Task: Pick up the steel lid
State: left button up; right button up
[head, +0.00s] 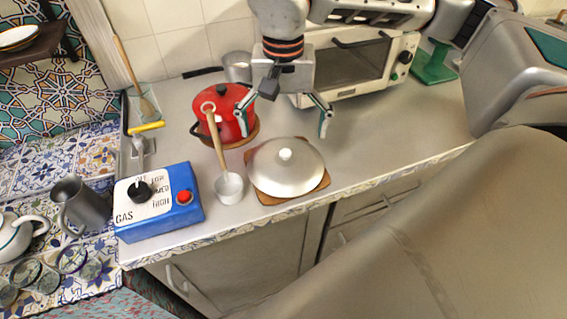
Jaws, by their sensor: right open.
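The steel lid (272,174) is a round silver dome with a pale knob (285,154) on top. It sits near the counter's front edge, over a wooden board (319,186) whose corners show around it. My right gripper (284,122) hangs above and behind the lid, fingers pointing down and spread wide, with nothing between them. Its left finger overlaps the red pot in the picture. The gripper looks apart from the lid. My left gripper is not in view.
A red lidded pot (226,122) stands behind left. A ladle (228,188) with a wooden handle is close left of the lid. A blue gas control box (187,208) stands further left. A toaster oven (352,62) is behind. Counter right of the lid is clear.

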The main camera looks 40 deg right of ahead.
aim_at(286, 152)
jog(key=f, duration=0.6)
jog(key=shift+s+d+b, duration=0.1)
jog(key=shift+s+b, duration=0.2)
